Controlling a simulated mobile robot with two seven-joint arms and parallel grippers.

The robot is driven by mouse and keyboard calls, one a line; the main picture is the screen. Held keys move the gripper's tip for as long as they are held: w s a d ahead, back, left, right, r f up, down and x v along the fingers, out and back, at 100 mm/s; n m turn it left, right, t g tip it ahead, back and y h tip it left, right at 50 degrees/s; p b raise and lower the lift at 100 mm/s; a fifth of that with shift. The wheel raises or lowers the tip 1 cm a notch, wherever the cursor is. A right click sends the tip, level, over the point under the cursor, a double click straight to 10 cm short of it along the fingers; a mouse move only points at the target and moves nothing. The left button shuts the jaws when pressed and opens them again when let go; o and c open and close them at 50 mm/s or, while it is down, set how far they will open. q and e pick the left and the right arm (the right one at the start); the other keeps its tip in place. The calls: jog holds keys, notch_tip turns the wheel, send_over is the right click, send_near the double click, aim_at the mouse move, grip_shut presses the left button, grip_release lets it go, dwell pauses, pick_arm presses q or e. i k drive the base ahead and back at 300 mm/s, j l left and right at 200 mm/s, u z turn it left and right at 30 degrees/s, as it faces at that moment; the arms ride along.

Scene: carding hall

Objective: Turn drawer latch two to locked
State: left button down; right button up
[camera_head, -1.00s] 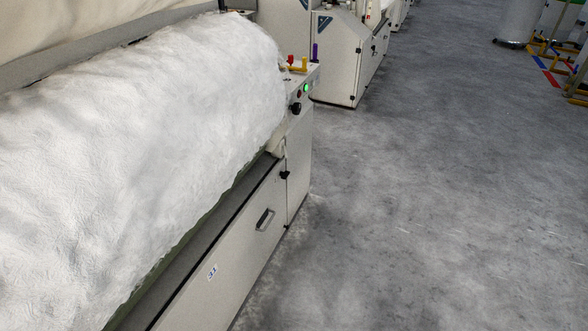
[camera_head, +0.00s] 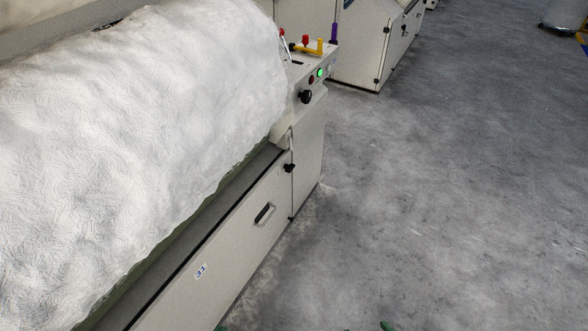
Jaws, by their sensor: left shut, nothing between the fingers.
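A black latch knob (camera_head: 289,168) sits at the upper right corner of the long drawer front (camera_head: 232,248), beside the seam with the end panel. Its turn position is too small to read, and no number two shows on it. The drawer front has a recessed handle (camera_head: 264,213) and a label (camera_head: 200,271) that seems to read 31. Only a green tip of my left gripper (camera_head: 221,328) shows at the bottom edge; it is shut and empty, well apart from the latch. Another green tip at the bottom edge seems to be my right gripper (camera_head: 387,326); its jaws are hidden.
White fibre web (camera_head: 150,130) covers the machine top. A second machine (camera_head: 370,45) stands behind. The grey floor (camera_head: 450,180) at right is clear.

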aim_at(288, 168)
jog(key=u, duration=0.35)
jog(key=i+l+u, duration=0.25)
jog(key=u, duration=0.15)
jog(key=i+l+u, duration=0.15)
jog(key=l+u, duration=0.2)
jog(key=i+l, duration=0.15)
jog(key=l, duration=0.25)
jog(key=i+l+u, duration=0.1)
jog(key=l, duration=0.3)
jog(key=i+l+u, duration=0.1)
jog(key=l, duration=0.3)
jog(key=i+l, duration=0.2)
jog(key=l, duration=0.2)
